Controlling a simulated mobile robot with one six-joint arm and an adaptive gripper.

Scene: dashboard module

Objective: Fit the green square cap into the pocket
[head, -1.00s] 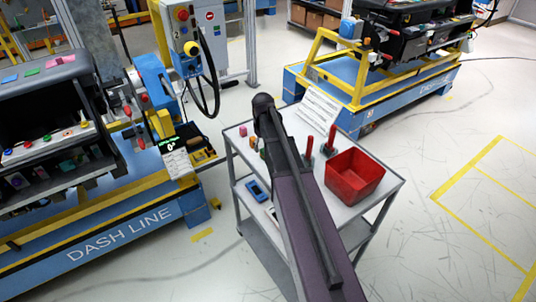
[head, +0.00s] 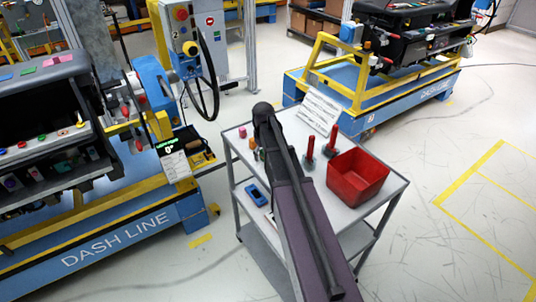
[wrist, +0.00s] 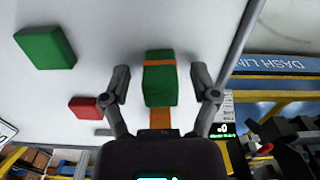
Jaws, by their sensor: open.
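In the wrist view, a green block with an orange band (wrist: 159,82) lies between the spread fingers of my gripper (wrist: 162,88), with a visible gap on each side. A flat green square piece (wrist: 45,47) lies apart at upper left, on the same pale surface. I cannot tell for certain which green piece is the cap. In the head view my arm reaches over the grey cart (head: 370,212) and hides my fingers and part of the cart top. The dashboard module (head: 40,110) stands at left with several openings; I cannot make out which is the pocket.
A red block (wrist: 84,107) lies left of my fingers in the wrist view. The cart also bears a red bin (head: 357,177), two red-handled tools (head: 309,152), a pink block (head: 242,131) and a white sheet (head: 320,111). A blue device (head: 257,194) lies on the lower shelf.

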